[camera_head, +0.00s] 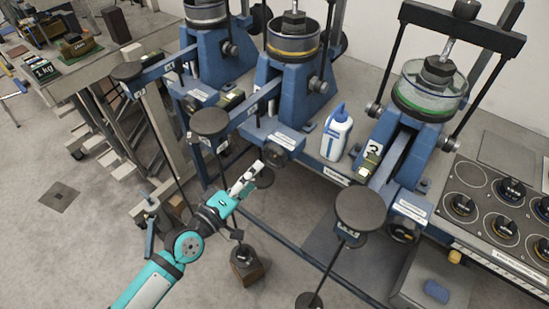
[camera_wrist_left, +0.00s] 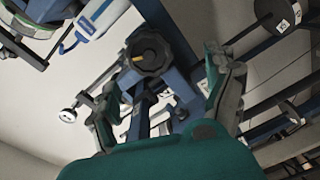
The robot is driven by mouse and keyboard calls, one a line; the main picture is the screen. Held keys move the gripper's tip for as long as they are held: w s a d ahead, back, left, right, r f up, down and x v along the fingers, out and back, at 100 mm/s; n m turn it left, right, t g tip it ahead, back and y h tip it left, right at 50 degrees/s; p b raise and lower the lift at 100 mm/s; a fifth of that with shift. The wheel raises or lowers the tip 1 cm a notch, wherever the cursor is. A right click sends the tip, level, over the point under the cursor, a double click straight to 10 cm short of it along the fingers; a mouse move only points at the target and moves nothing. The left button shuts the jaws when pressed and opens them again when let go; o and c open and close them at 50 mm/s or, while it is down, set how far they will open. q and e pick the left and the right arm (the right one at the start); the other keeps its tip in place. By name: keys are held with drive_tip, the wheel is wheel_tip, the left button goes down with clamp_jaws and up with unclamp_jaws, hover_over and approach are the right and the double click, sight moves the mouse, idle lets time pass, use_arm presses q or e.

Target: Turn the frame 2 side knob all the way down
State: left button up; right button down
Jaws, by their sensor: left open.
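The side knob (camera_head: 277,155) is black and round, on the front of the middle blue lever frame (camera_head: 292,85). In the left wrist view the knob (camera_wrist_left: 148,52) has a lobed rim and a small yellow mark. My left gripper (camera_head: 247,180) is open, just left of and below this knob in the head view. In the wrist view the knob lies ahead, between and beyond the spread fingers (camera_wrist_left: 162,78). The fingers appear apart from it, with nothing between them. I cannot read the middle frame's number for certain. My right gripper is not in view.
A white and blue bottle (camera_head: 336,135) stands right of the knob. A dark hanger disc (camera_head: 209,122) is left of it on a lever arm. Another hanger disc (camera_head: 361,209) and a similar knob (camera_head: 403,230) belong to the right frame. Bare floor (camera_head: 110,250) lies at lower left.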

sight(272, 159)
use_arm(q)
drive_tip(key=w+d+m, duration=0.1)
drive_tip(key=w, duration=0.1)
drive_tip(key=w+d+m+b, duration=0.1)
drive_tip(key=w+d, duration=0.1)
drive_tip(key=w+d+m, duration=0.1)
drive_tip(key=w+d, duration=0.1)
drive_tip(key=shift+w+d+r+h, duration=0.2)
drive_tip(key=shift+w+r+h, duration=0.1)
drive_tip(key=shift+r+h, duration=0.1)
drive_tip(key=shift+s, duration=0.1)
drive_tip(key=c, duration=1.6)
